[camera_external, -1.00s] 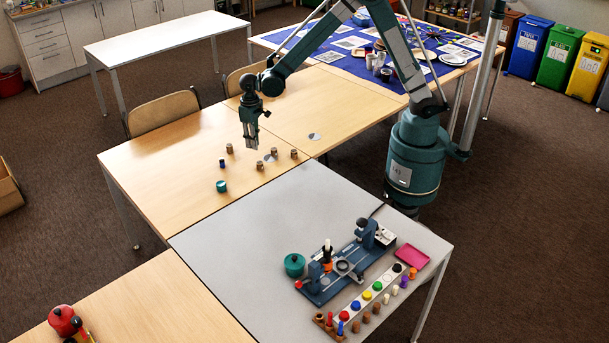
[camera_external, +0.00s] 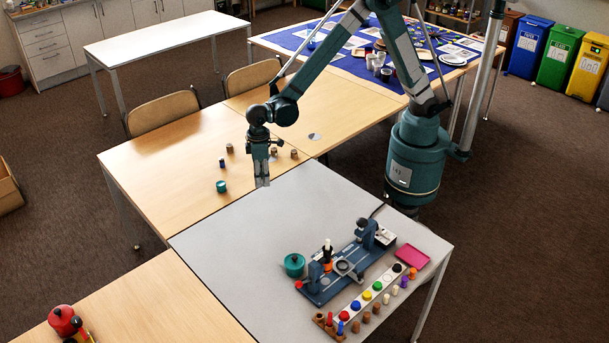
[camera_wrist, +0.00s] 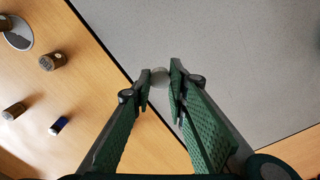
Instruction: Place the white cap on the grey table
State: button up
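My gripper (camera_external: 262,184) hangs pointing down near the back left edge of the grey table (camera_external: 225,240). In the wrist view its fingertips (camera_wrist: 161,78) are close together, with a small pale round piece, seemingly the white cap (camera_wrist: 159,77), between them. The cap is too small to make out in the external view. The grey table (camera_wrist: 235,50) fills the upper right of the wrist view, and the fingertips appear over its surface, just past the seam with the wooden table.
The grey table holds another green pot (camera_external: 294,265), a blue fixture (camera_external: 325,286), a row of coloured caps and a pink tray (camera_external: 412,256). Its back left is clear.

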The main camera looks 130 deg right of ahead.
jog(key=w+a+n, duration=0.2)
jog(key=a+n, duration=0.1)
jog(key=a, duration=1)
jog(key=w+a+n, duration=0.3)
jog(key=a, duration=1)
jog(key=shift+a+f+n, duration=0.2)
jog(key=shift+a+n, duration=0.2)
jog(key=shift+d, duration=0.1)
jog(key=s+d+m, duration=0.1)
jog(key=s+d, duration=0.3)
jog(key=d, duration=0.9)
jog(key=s+d+m, duration=0.1)
jog(key=s+d, duration=0.2)
jog(key=d, duration=1)
jog(key=s+d+m, duration=0.1)
jog(key=s+d, duration=0.3)
jog(key=d, duration=0.9)
jog(key=s+d+r+m, duration=0.1)
jog(key=s+d+m, duration=0.1)
jog(key=s+d, duration=2.8)
jog(key=shift+s+r, duration=0.3)
jog(key=shift+r, duration=0.1)
jog(key=shift+f, duration=0.1)
